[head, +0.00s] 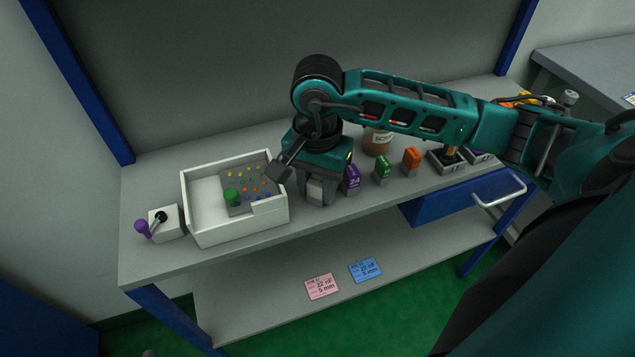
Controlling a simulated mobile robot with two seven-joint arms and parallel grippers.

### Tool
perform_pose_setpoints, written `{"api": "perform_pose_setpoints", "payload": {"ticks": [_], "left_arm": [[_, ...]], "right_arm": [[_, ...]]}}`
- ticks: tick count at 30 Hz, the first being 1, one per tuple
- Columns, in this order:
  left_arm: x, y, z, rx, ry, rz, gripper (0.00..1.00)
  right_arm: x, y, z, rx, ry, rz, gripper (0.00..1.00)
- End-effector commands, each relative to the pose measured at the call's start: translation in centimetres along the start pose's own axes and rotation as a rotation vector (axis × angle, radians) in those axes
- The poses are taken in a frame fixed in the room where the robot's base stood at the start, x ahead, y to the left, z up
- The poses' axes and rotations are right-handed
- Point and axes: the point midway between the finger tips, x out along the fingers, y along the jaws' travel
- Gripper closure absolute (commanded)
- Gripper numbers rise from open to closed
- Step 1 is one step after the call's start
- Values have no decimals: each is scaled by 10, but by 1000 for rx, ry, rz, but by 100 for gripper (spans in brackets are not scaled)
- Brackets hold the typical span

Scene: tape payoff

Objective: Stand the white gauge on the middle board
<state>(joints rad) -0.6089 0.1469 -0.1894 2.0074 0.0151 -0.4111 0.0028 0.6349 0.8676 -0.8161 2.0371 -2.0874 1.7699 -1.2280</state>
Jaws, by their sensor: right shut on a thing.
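My right gripper (317,185) points down over the bench, just right of the white tray. It is shut on a pale block, the white gauge (316,190), seen between its fingers at the left end of a row of coloured blocks. The gripper hides its upper part, and I cannot tell whether it touches the bench. A grey board (250,185) with coloured dots and a green knob lies in the white tray (243,226). I cannot tell which board is the middle one. My left gripper is not in view.
Right of the gripper stand purple (351,180), green (382,168) and orange (411,161) blocks. A brown jar (377,143) stands behind them. A box with a purple-knobbed lever (164,222) is at left. Pink (321,286) and blue (365,270) cards lie on the lower shelf.

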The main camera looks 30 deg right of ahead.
Motion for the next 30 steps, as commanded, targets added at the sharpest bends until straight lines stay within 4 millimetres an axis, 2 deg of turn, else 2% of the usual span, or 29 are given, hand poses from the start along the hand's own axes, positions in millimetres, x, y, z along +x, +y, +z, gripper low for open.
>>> {"api": "perform_pose_setpoints", "payload": {"ticks": [1,8,19,23,30], "left_arm": [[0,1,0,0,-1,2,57],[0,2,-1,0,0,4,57],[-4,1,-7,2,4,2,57],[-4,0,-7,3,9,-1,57],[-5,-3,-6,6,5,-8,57]], "right_arm": [[1,0,0,0,0,0,61],[0,0,0,0,0,0,39],[-6,0,0,0,0,0,38],[-29,-1,-1,0,4,-5,38],[-83,-1,-1,0,3,-5,38]]}}
